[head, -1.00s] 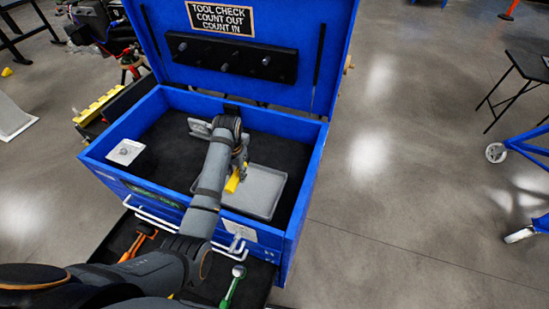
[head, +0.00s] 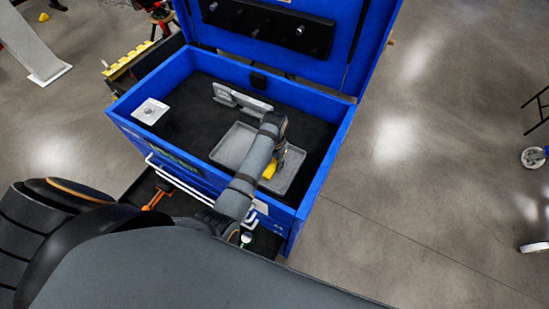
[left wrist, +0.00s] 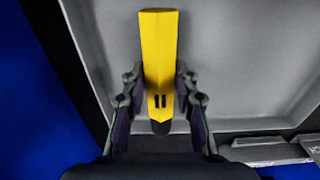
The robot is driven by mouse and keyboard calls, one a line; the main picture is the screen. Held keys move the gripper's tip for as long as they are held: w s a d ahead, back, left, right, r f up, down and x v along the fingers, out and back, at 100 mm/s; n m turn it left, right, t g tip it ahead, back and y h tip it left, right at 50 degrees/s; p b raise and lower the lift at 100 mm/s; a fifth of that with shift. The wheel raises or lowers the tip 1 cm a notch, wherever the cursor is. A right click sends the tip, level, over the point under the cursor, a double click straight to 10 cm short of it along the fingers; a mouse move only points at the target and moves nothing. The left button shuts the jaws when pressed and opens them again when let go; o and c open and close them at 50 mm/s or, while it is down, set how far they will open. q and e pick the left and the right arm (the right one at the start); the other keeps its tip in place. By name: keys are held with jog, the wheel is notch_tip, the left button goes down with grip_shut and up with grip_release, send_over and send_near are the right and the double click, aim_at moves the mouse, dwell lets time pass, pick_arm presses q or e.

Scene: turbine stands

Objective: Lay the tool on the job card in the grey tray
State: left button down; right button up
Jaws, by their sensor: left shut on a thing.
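The yellow tool (head: 269,171) is in my left gripper (head: 277,161), over the right part of the grey tray (head: 234,146) inside the blue chest. In the left wrist view, the fingers of my left gripper (left wrist: 158,76) are closed on both sides of the yellow tool (left wrist: 159,45). The bare grey tray floor (left wrist: 235,65) shows behind it. How high the tool is above the tray cannot be told. My arm hides part of the tray. No job card can be made out in the tray. My right gripper is not in view.
The blue chest (head: 322,180) has raised walls and an open lid (head: 345,30). A long grey object (head: 242,98) lies behind the tray, and a small pale square block (head: 150,111) sits at the left. An open drawer below holds an orange-handled tool (head: 157,195).

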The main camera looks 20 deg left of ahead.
pick_arm(q)
jog(key=shift+f, duration=0.5)
jog(key=shift+f, duration=0.25)
jog(key=shift+s+f, duration=0.25)
jog(key=shift+f, duration=0.05)
